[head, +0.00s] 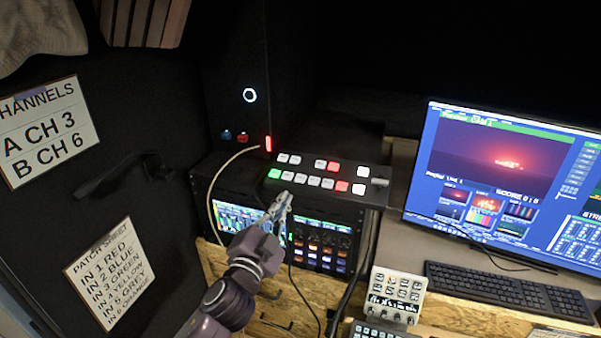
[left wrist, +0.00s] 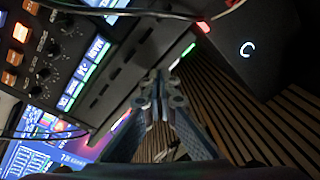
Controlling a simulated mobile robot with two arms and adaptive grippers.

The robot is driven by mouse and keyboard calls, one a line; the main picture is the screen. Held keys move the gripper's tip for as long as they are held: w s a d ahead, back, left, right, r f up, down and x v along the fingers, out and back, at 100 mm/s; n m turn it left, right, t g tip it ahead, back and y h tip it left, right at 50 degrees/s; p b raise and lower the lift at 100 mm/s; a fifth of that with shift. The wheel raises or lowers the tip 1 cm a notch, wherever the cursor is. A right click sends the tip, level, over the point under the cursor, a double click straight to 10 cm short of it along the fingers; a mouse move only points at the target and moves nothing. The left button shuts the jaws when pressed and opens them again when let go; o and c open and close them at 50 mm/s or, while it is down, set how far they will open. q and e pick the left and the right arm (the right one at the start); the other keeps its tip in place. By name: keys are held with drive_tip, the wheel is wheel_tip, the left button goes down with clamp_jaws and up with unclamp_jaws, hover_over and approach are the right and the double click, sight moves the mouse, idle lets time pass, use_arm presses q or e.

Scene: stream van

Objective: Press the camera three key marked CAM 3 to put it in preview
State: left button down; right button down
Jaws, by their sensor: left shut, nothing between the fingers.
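The switcher panel (head: 378,182) is a black box on top of the rack, with two rows of small keys. In the front row the leftmost key (head: 274,174) glows green, a key further right (head: 341,186) glows red, and the others look white. The key labels are too small to read, so I cannot tell which is CAM 3. My left gripper (head: 283,199) is shut and empty, in front of the panel's front edge near its left part. Its closed fingers also show in the left wrist view (left wrist: 163,88), with the panel's edge beyond. My right gripper is not in view.
The rack (head: 325,229) below holds lit screens and orange-lit buttons. A pale cable loops past the panel's left end. A monitor (head: 498,160), a keyboard (head: 507,288) and a white button pad (head: 397,295) stand on the right. A dark door with paper signs is at left.

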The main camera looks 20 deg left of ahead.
use_arm(q)
drive_tip(key=d+r+m+t+h, duration=0.1)
drive_tip(key=d+r+m+h, duration=0.1)
drive_tip(key=r, duration=0.4)
drive_tip(key=d+r+m+t+h, duration=0.2)
drive_tip(key=r+m, duration=0.1)
drive_tip(key=r, duration=0.3)
drive_tip(key=d+r+m+g+h, duration=0.3)
drive_tip(key=d+r+m+h, duration=0.35)
drive_tip(key=m+h, duration=0.4)
drive_tip(key=m+g+y, duration=0.8)
drive_tip(key=m+g, duration=0.3)
drive_tip(key=m, duration=0.2)
hover_over(301, 179)
drive_tip(key=s+a, duration=0.1)
drive_tip(key=s, duration=0.2)
wheel_tip(301, 179, down, 3)
drive_tip(key=shift+f, duration=0.2)
drive_tip(key=shift+f, duration=0.2)
drive_tip(key=f+b, duration=0.1)
drive_tip(key=f, duration=0.1)
drive_tip(key=w+f+b, duration=0.1)
drive_tip(key=f+b, duration=0.1)
drive_tip(key=f, duration=0.1)
drive_tip(key=w+f+b, duration=0.1)
drive_tip(key=f, duration=0.2)
drive_tip(key=shift+w+f+b, duration=0.1)
drive_tip(key=shift+b, duration=0.3)
